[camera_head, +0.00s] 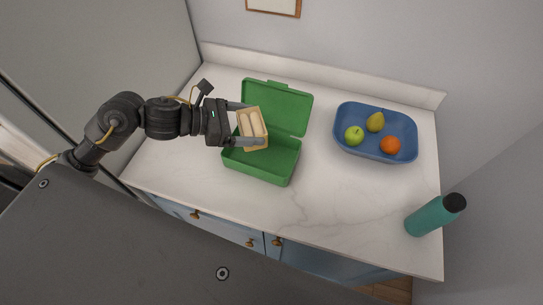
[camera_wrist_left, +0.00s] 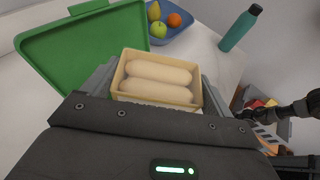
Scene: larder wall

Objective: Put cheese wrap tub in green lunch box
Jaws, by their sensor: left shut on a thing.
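The cheese wrap tub (camera_head: 253,128) is a tan open tub with two pale rolls in it. My left gripper (camera_head: 245,124) is shut on the tub, one finger on each side, and holds it tilted in the head view. The green lunch box (camera_head: 266,167) stands open on the counter with its lid (camera_head: 276,106) raised at the back. The tub is over the left part of the box and hides some of its inside. In the left wrist view the tub (camera_wrist_left: 157,82) sits between the fingers, with the green lid (camera_wrist_left: 85,45) behind it at the left.
A blue bowl (camera_head: 371,151) with a green apple, a pear and an orange stands right of the box. A teal bottle (camera_head: 430,216) stands at the counter's right front corner. The white counter (camera_head: 322,205) is clear in front of the bowl.

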